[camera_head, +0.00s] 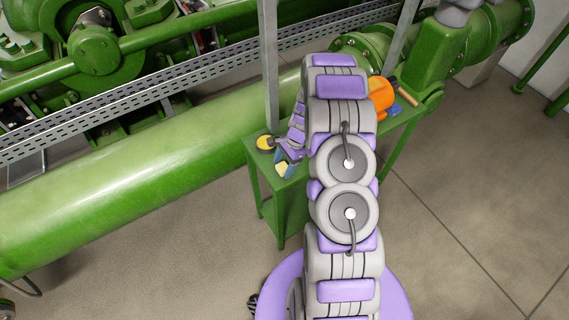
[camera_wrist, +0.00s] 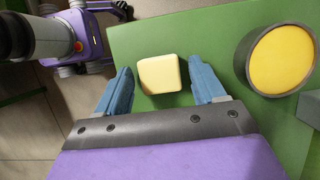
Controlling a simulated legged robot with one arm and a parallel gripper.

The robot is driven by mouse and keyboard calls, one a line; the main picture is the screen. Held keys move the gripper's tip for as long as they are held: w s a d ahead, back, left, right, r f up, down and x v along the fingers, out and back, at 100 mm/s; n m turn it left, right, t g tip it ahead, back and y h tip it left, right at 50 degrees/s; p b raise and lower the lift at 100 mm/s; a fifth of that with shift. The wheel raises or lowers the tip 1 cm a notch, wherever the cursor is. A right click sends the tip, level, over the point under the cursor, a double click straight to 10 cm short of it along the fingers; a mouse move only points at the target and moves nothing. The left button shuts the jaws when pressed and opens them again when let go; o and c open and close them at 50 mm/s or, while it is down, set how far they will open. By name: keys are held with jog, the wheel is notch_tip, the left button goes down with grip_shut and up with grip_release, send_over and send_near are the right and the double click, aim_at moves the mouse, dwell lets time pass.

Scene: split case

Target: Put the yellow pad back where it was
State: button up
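A small pale yellow block, which looks like the yellow pad (camera_wrist: 158,74), shows in the wrist view over the green table top (camera_wrist: 135,45). My gripper (camera_wrist: 160,65) is open. Its blue fingers stand left and right of the pad with a gap on each side. I cannot tell whether the pad's underside touches the table. In the head view the pad (camera_head: 282,169) is a small pale patch by my gripper, partly hidden by it, near the left end of the green table (camera_head: 262,176).
A round yellow disc in a dark rim (camera_wrist: 283,62) lies right of my gripper; it also shows in the head view (camera_head: 265,143). An orange object (camera_head: 381,94) and a blue item (camera_head: 394,110) are at the table's far end. A grey post (camera_head: 270,70) rises behind the table.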

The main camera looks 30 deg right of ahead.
jog(key=shift+d+r, duration=0.2)
jog(key=p+v, duration=0.2)
jog(key=v, duration=0.9)
jog(key=s+a+r+n, duration=0.4)
jog(key=a+r, duration=0.3)
jog(key=r, duration=0.4)
jog(key=s+a+r+n+g+h, duration=0.1)
jog(key=s+a+r+n+h, duration=0.1)
jog(key=s+a+r+n, duration=0.65)
jog(key=s, duration=0.5)
jog(key=s+a+r+n+h, duration=0.1)
jog(key=s+a+r+n, duration=0.1)
jog(key=s, duration=0.5)
jog(key=s+a+r+n+h, duration=0.1)
jog(key=s+a+r+n, duration=0.1)
jog(key=s, duration=0.6)
jog(key=shift+a+r+n+g, duration=0.15)
jog(key=shift+r+n+g, duration=0.15)
jog(key=shift+r+n, duration=0.4)
